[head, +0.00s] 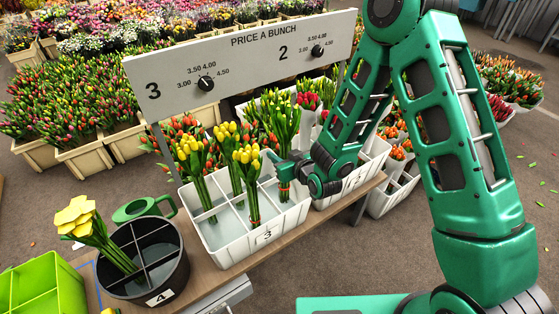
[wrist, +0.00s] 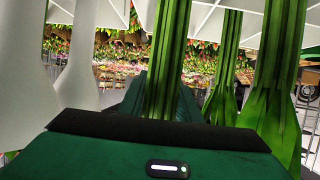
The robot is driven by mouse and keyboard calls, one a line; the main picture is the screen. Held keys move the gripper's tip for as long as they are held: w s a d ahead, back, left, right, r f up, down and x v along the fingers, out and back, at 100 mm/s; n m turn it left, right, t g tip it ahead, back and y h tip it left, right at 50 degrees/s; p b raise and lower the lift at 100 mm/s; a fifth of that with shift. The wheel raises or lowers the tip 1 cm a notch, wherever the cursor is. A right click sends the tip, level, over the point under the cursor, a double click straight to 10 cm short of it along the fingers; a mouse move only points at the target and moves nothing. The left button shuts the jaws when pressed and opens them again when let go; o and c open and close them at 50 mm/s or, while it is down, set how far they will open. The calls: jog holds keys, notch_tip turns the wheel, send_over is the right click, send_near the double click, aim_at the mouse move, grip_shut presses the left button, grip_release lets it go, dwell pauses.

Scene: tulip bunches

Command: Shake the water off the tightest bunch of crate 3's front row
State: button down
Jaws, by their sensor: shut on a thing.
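Crate 3 (head: 225,258) is a white divided crate on the wooden bench, with a "3" on its near face. Yellow tulip bunches stand in it at the left (head: 193,152), in the middle (head: 229,134) and at the near side (head: 247,156). My gripper (head: 281,163) is at its right part, shut on a tall green-leaved bunch (head: 284,125) with banded stems. Whether its stem ends are clear of the crate, I cannot tell. In the wrist view, the held stems (wrist: 168,60) rise behind the dark finger edge, with other stems (wrist: 276,95) close at the right.
A sign (head: 240,62) with price dials stands behind the crate. A black round bucket marked 4 (head: 158,297) holds wide-open yellow tulips at the left, near a green watering can (head: 143,208) and a lime divided box (head: 45,285). Another white crate (head: 350,183) stands close at right.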

jog(key=shift+r, duration=0.2)
notch_tip(320, 180, up, 10)
dwell(1.0)
